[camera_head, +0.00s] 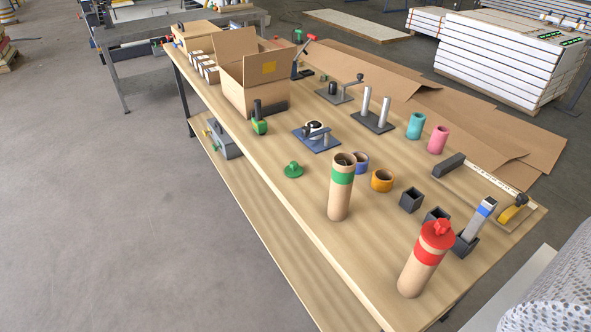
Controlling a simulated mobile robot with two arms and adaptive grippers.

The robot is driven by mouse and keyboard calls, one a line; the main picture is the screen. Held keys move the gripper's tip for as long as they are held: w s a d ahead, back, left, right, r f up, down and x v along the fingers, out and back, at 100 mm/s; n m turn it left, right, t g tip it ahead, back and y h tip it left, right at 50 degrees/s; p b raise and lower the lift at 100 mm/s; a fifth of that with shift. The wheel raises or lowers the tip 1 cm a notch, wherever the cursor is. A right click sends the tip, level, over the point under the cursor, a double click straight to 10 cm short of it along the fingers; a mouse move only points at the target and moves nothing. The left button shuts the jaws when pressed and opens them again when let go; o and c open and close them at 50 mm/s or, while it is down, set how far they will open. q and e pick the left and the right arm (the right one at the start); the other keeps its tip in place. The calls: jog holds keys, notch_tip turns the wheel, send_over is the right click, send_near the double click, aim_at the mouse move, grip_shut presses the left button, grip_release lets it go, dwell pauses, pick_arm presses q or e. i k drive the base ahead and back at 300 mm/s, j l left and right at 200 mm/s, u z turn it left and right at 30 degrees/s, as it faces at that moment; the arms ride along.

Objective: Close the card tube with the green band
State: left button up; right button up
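The card tube with the green band (340,202) stands upright on the wooden table near its front edge. Its top looks open, with a dark inside. A green cap (293,171) with a raised knob lies on the table to the left of the tube, apart from it. A second card tube with a red band (416,271) stands at the near corner with a red cap (437,234) on its top. Neither of my grippers shows in the head view.
On the wooden table (255,165), a blue tape roll (361,165) and an orange one (382,183) stand close behind the green-banded tube. Small dark square holders (411,202) are to its right. An open carton (236,75) stands farther back. Bare tabletop lies around the green cap.

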aim_at(342, 177)
jog(key=z, duration=0.5)
jog(key=i+j+z, duration=0.15)
jog(key=j+z, duration=0.2)
jog(key=i+j+z, duration=0.1)
jog(key=j+z, duration=0.85)
jog(key=j, duration=1.55)
